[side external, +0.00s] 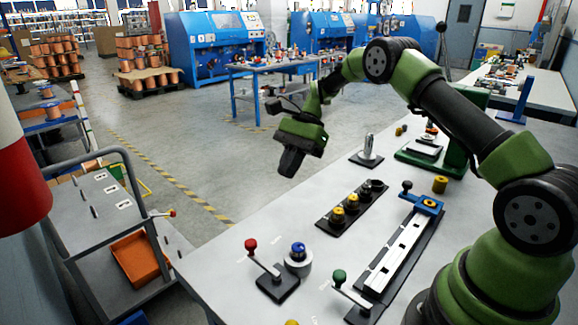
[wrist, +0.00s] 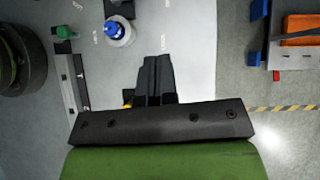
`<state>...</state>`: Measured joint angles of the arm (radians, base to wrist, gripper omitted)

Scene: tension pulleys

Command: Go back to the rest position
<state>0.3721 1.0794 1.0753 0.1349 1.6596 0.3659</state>
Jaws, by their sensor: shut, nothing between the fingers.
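My gripper (side external: 290,163) hangs in the air above the left side of the worktable (side external: 240,232), with its black fingers pointing down. In the wrist view my gripper (wrist: 157,62) has its fingers together with nothing between them. A black rack (side external: 325,222) holds yellow and black pulleys. A blue-topped part (side external: 298,249) sits on a round grey base; it also shows in the wrist view (wrist: 112,29). A long rail fixture (side external: 396,255) with a blue end block lies to the right. My gripper touches none of these.
Levers with a red knob (side external: 251,245) and a green knob (side external: 339,276) stand at the front. A silver post (side external: 369,146) and a loose yellow pulley (side external: 440,184) are farther back. A cart (side external: 85,215) with an orange bin (side external: 140,258) stands left of the table.

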